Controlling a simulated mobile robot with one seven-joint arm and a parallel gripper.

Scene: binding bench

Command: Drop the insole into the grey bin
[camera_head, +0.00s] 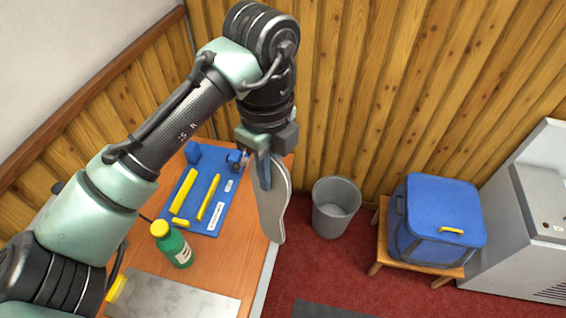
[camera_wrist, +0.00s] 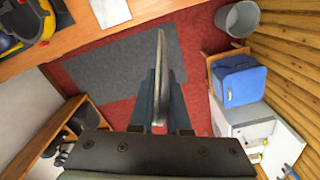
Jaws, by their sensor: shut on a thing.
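The insole (camera_head: 272,203) is grey with a pale rim and hangs upright, long side down, near the right edge of the bench. My gripper (camera_head: 262,165) is shut on its upper end. In the wrist view my gripper (camera_wrist: 160,122) has the insole (camera_wrist: 162,75) edge-on between its fingers. The grey bin (camera_head: 335,207) stands on the red floor against the wood wall, to the right of the insole and apart from it. Its inside looks empty in the head view. The bin (camera_wrist: 237,19) also shows at the top right of the wrist view.
The wooden bench (camera_head: 140,263) holds a blue tool board (camera_head: 213,213), a green bottle (camera_head: 174,245) with a yellow cap and a metal plate (camera_head: 178,295). A blue box (camera_head: 437,215) sits on a wooden stool right of the bin. A grey machine (camera_head: 535,215) stands far right.

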